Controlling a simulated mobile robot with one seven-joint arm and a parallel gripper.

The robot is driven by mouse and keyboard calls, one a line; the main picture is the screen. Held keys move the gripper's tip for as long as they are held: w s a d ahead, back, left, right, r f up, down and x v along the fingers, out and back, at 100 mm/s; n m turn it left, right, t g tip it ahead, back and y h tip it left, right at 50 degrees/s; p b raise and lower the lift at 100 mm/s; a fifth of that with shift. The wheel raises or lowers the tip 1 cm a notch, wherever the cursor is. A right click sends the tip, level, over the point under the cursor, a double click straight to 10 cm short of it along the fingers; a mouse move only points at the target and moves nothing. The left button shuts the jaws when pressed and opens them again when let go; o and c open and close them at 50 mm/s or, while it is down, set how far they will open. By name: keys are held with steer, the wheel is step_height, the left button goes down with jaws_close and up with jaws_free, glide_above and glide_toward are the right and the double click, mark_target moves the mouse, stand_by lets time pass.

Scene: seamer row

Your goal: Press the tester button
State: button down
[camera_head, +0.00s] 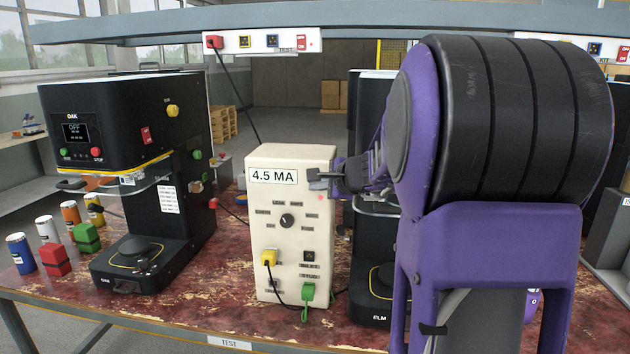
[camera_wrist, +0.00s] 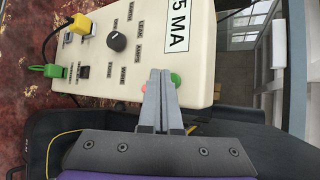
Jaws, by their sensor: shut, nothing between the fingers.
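The tester is a cream box (camera_head: 262,215) with a "4.5 MA" label, a black dial, and yellow and green plugs on its face. In the wrist view its face (camera_wrist: 128,20) lies turned sideways. My gripper (camera_head: 322,178) is shut and empty at the upper right of that face. Its fingertips (camera_wrist: 160,72) lie between a red round part (camera_wrist: 143,88) and a green round part (camera_wrist: 176,79), both partly covered by the fingers. Which one is the tester button, and whether the tips touch the face, I cannot tell.
A black OAK machine (camera_head: 120,110) stands left of the tester, with several cans and red and green blocks before it. A black ELM machine (camera_head: 372,290) stands close at right, partly behind my arm. A power strip (camera_head: 262,42) hangs above; its cable runs down behind the tester.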

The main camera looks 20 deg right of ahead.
steer(key=shift+w, duration=0.1)
steer(key=shift+w+d, duration=0.25)
steer(key=shift+w, duration=0.05)
steer(key=shift+w+d, duration=0.25)
steer(key=shift+w, duration=0.1)
stand_by(0.8)
steer(key=shift+s, duration=0.1)
steer(key=shift+s+a+b, duration=0.5)
steer(key=shift+s+b, duration=0.1)
steer(key=shift+s, duration=0.1)
steer(key=s+a+b, duration=0.1)
steer(key=s, duration=0.1)
steer(key=s+a+b, duration=0.1)
steer(key=s, duration=0.1)
steer(key=shift+a, duration=0.4)
